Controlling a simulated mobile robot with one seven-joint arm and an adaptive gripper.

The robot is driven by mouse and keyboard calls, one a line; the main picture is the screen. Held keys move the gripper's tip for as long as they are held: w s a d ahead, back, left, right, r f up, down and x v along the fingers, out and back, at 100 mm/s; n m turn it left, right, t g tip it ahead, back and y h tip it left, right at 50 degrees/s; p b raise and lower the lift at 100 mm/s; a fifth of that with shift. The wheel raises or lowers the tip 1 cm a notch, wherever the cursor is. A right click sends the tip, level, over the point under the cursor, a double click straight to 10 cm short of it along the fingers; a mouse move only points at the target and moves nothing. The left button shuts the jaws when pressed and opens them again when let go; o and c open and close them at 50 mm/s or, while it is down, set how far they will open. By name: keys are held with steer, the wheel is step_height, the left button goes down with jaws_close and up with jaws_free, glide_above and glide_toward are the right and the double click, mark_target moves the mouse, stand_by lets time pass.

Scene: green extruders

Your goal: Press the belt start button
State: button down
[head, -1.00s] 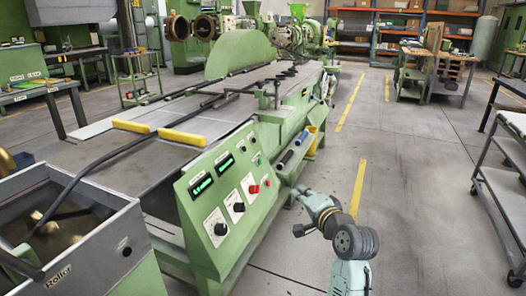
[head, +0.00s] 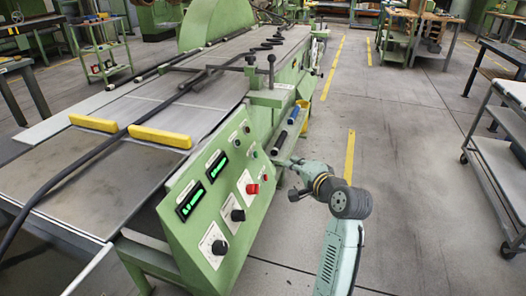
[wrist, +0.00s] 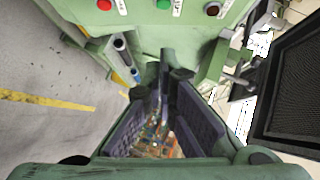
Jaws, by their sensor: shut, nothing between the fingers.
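The green control panel (head: 220,195) carries a red button or knob (head: 253,189), black knobs, lit green displays and small buttons near its far end, one of them a green button (head: 252,154). The labels are too small to read. In the head view my gripper (head: 281,162) is just right of the panel's far end.
The long machine bed (head: 190,85) with yellow bars (head: 160,137) and a black strand lies left of the panel. Tool handles and a yellow item sit by the machine's side. A trolley (head: 500,140) stands at right. The floor between is clear.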

mark_target(256, 154)
steer(key=shift+s, duration=0.1)
steer(key=s+a+p+x, duration=0.1)
steer(key=a+p+x, duration=0.1)
steer(key=x, duration=1.1)
steer(key=shift+s+f+p, duration=0.2)
steer(key=shift+f+p, duration=0.15)
steer(key=shift+p, duration=0.4)
steer(key=shift+a, duration=0.15)
